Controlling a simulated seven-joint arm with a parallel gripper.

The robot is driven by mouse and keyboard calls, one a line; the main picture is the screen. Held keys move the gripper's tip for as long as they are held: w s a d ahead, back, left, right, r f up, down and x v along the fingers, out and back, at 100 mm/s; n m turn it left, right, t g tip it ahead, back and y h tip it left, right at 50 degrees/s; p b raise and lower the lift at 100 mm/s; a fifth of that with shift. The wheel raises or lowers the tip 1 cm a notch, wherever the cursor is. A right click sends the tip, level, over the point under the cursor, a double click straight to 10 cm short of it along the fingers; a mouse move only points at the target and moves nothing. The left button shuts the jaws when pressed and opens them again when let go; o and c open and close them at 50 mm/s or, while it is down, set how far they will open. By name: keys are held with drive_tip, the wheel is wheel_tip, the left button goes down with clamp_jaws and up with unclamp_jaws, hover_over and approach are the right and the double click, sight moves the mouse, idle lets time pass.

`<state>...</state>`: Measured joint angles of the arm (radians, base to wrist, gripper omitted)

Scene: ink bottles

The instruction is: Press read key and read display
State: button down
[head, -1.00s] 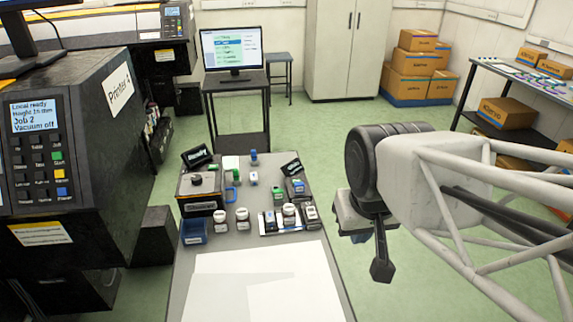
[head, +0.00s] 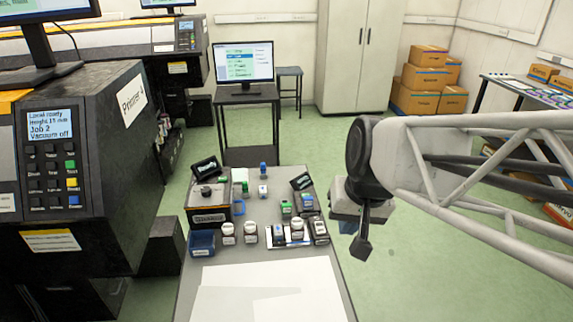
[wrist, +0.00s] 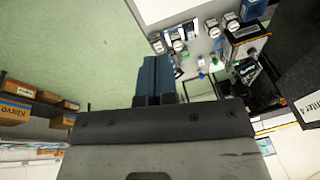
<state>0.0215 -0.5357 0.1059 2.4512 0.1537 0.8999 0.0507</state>
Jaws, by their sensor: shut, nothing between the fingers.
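Two instruments with small dark tilted displays stand on the bench. A dark box instrument (head: 209,214) with a round top part is at the left, its display (head: 206,169) behind it. A smaller blue and grey instrument (head: 309,204) is at the right, with its display (head: 301,181) beside it. The display text is too small to read, and I cannot tell which one carries the read key. My gripper (head: 347,227) hangs right of the bench, apart from both. Its blue fingers (wrist: 157,62) are shut and empty in the wrist view.
White bottles (head: 228,233) and blocks crowd the bench, with a blue bin (head: 202,243) at left. White sheets (head: 265,285) cover its near end. The printer (head: 100,150) stands left, with a readable panel. Green floor (head: 430,270) is open at right.

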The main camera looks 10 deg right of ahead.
drive_tip(key=w+a+f+m+t+y, duration=0.1)
drive_tip(key=w+f+m+y, duration=0.2)
drive_tip(key=w, duration=1)
drive_tip(key=w+a+f+m+t+y, duration=0.15)
drive_tip(key=w+m, duration=0.35)
drive_tip(key=w, duration=0.9)
drive_tip(key=w+d+f+m+t, duration=0.1)
drive_tip(key=w+f+m, duration=0.3)
drive_tip(key=w+f, duration=0.4)
drive_tip(key=w+d+f+m, duration=0.4)
drive_tip(key=w+f, duration=0.4)
drive_tip(key=w, duration=0.5)
drive_tip(key=shift+m+t, duration=0.35)
drive_tip(key=shift+m, duration=0.15)
drive_tip(key=shift+f, duration=0.25)
drive_tip(key=shift+f, duration=4.25)
